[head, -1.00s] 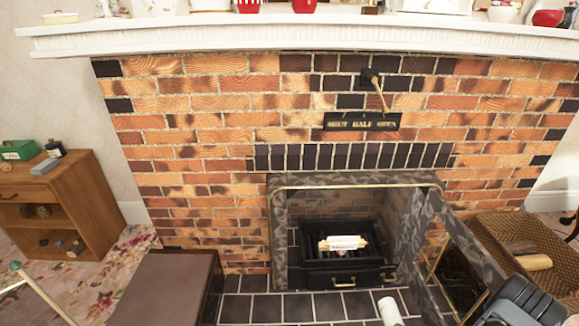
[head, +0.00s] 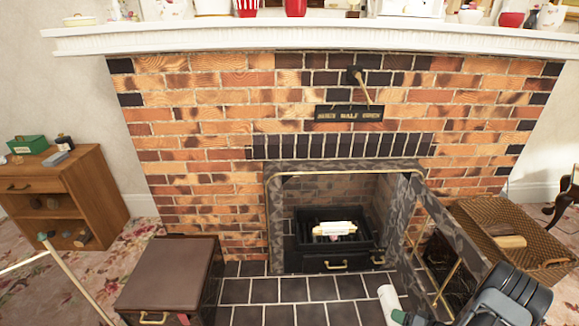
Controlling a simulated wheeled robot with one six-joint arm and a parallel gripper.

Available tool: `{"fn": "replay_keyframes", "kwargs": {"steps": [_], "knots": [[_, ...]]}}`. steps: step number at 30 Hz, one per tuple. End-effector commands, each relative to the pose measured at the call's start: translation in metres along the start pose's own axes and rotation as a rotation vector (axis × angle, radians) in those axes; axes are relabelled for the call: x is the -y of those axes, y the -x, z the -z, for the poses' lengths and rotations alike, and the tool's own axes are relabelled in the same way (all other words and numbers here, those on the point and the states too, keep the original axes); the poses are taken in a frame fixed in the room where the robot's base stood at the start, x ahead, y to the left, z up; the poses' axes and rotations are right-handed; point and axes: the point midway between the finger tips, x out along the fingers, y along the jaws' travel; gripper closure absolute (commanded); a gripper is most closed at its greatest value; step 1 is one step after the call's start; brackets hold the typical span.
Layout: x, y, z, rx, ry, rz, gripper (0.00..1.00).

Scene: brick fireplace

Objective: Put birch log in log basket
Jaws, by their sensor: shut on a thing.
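A white birch log (head: 387,301) shows at the bottom, right of centre, above the dark hearth tiles. My gripper (head: 398,316) is shut on its lower end; the fingers are mostly cut off by the frame's bottom edge. The log stands out past the gripper, tilted. The log basket (head: 545,245) is the woven wicker one at the right, beside the fireplace. Brown logs (head: 510,241) lie in it. The gripper and birch log are to the left of the basket and apart from it in the picture.
An open dark fire door (head: 440,250) with brass trim stands between the firebox and the basket. A grate (head: 335,250) holds a pale wrapped bundle (head: 334,228). A brown lidded box (head: 170,275) stands at left on the hearth. Hearth tiles (head: 270,292) in the middle are clear.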

Motion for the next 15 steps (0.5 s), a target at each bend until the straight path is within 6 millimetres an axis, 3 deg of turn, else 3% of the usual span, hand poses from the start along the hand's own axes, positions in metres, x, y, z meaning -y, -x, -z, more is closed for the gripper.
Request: {"fn": "replay_keyframes", "kwargs": {"steps": [10,13,15], "knots": [[0.039,-0.029,0.086,-0.081,-0.053,-0.059,0.68],[0.068,-0.043,0.121,-0.121,-0.08,-0.087,0.68],[0.097,-0.054,0.147,-0.155,-0.105,-0.112,0.68]]}}
